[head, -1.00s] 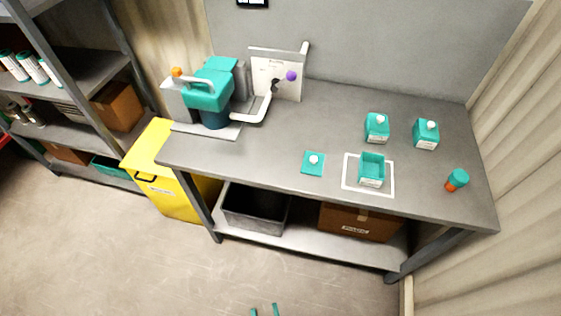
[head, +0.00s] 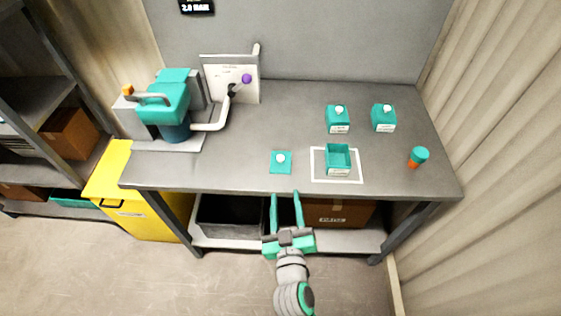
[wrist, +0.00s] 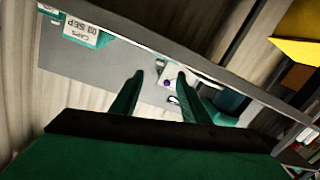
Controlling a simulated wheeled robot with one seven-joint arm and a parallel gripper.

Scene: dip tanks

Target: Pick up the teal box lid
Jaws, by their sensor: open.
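The teal box lid (head: 281,162) is a flat square with a white knob. It lies on the grey workbench (head: 240,172), near the front edge. The open teal box (head: 338,160) stands to its right inside a white outlined square. My gripper (head: 286,194) is open and empty, with its two teal fingers pointing at the bench's front edge, just short of the lid in the picture. In the wrist view my fingers (wrist: 160,75) are spread with nothing between them. I cannot make out the lid in that view.
Two closed teal boxes (head: 338,120) (head: 383,118) stand behind the open box. A teal and orange jar (head: 418,157) stands at the right. A teal machine (head: 165,105) fills the bench's left. A yellow bin (head: 130,205) stands beside the bench. The bench around the lid is clear.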

